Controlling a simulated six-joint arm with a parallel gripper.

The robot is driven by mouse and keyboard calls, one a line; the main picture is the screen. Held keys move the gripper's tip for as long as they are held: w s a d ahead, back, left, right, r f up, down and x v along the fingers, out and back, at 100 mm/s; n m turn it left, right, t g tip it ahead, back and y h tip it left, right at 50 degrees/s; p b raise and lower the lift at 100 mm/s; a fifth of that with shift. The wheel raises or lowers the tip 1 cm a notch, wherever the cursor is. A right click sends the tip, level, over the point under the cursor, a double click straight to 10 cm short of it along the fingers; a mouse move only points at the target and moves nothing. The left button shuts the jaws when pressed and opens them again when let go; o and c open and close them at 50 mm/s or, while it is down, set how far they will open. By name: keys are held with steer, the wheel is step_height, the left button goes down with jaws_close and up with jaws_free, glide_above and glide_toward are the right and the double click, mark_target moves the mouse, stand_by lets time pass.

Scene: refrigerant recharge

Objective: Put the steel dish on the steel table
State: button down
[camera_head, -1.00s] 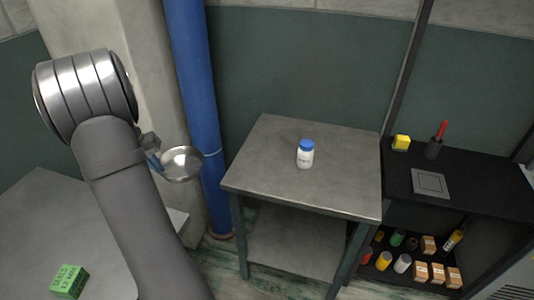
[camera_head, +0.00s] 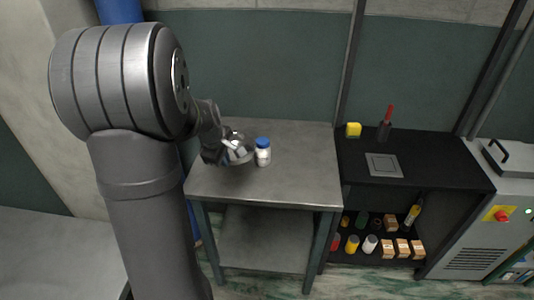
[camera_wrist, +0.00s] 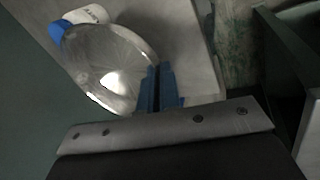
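The round, shiny steel dish (camera_head: 239,149) is at my gripper, over the left part of the steel table (camera_head: 300,180). In the wrist view the dish (camera_wrist: 108,66) fills the upper left, its rim at my blue fingers. My gripper (camera_wrist: 160,72) is shut on that rim; in the head view it is partly hidden behind my wrist. The white bottle with a blue cap (camera_head: 263,155) stands on the table just right of the dish. In the wrist view the dish partly covers the bottle (camera_wrist: 88,14). I cannot tell whether the dish touches the table or the bottle.
The right and front of the steel table are clear. A black bench (camera_head: 430,172) to the right holds a yellow block (camera_head: 353,130), a red-handled tool (camera_head: 386,124) and a grey plate (camera_head: 384,165). A grey machine (camera_head: 480,225) stands at far right.

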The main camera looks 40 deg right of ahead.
steer(key=s+d+n+t, duration=0.1)
steer(key=s+d+n, duration=0.3)
steer(key=s+d, duration=0.7)
steer(key=d+m+g, duration=0.2)
steer(key=d+m, duration=0.4)
steer(key=d, duration=1.3)
steer(key=shift+h, duration=0.3)
steer(key=w+f, duration=0.2)
steer(key=w, duration=0.1)
steer(key=w+f, duration=0.2)
steer(key=w, duration=0.2)
steer(key=w+a+f, duration=0.1)
steer(key=w+f, duration=0.1)
steer(key=w, duration=0.2)
steer(key=shift+w+f, duration=0.1)
steer(key=shift+f, duration=0.25)
steer(key=shift+w+f, duration=0.15)
steer(key=shift+f, duration=1.9)
steer(key=shift+f, duration=0.15)
steer(key=c, duration=1.6)
jaws_free()
steer(key=shift+c, duration=0.2)
